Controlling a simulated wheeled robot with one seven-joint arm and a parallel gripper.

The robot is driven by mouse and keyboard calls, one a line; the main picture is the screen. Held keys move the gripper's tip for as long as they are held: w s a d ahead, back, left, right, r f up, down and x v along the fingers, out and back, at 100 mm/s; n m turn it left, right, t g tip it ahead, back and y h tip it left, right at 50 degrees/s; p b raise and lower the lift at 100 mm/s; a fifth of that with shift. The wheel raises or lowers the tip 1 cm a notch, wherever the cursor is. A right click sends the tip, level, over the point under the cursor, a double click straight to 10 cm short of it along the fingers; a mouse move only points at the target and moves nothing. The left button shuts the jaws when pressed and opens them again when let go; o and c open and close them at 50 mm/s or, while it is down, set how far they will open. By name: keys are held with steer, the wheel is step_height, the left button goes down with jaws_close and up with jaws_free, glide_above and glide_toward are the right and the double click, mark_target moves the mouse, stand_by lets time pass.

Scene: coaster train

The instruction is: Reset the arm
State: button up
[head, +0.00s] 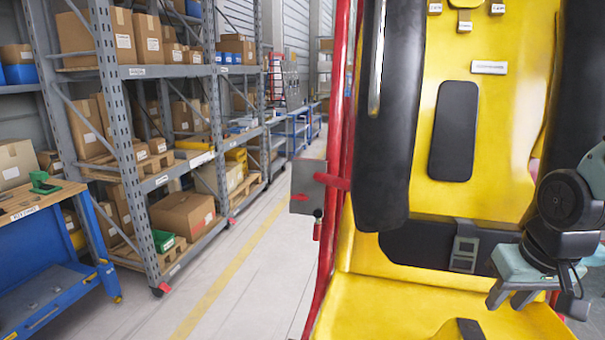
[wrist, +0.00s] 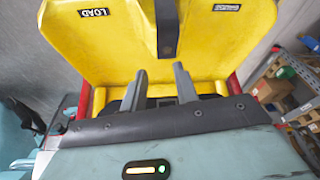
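My arm (head: 570,205) enters the head view from the right edge, in front of the yellow coaster seat (head: 505,130). My gripper (head: 512,298) hangs at the lower right of the head view, in front of the seat's lower part. In the wrist view its two grey fingers (wrist: 159,70) stand apart with nothing between them, so it is open and empty. The yellow seat (wrist: 105,45) with a black strap (wrist: 167,25) fills the upper middle of the wrist view. Whether the fingers touch the seat is unclear.
A black padded restraint (head: 389,120) and red frame posts (head: 335,150) stand left of the seat. A buckle (head: 464,250) sits on its black belt. Shelves with boxes (head: 110,75) and a blue workbench (head: 50,250) line the left. The aisle floor (head: 255,280) between is clear.

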steer(key=s+a+f+n+g+b, duration=0.1)
steer(key=s+a+n+g+b, duration=0.1)
steer(key=s+a+n, duration=0.6)
steer(key=s+a+g, duration=0.1)
steer(key=s+a, duration=0.6)
steer(key=a, duration=0.3)
steer(key=shift+s+a+f+n+y+b, duration=0.3)
steer(key=shift+s+a+f, duration=0.05)
steer(key=shift+f, duration=0.05)
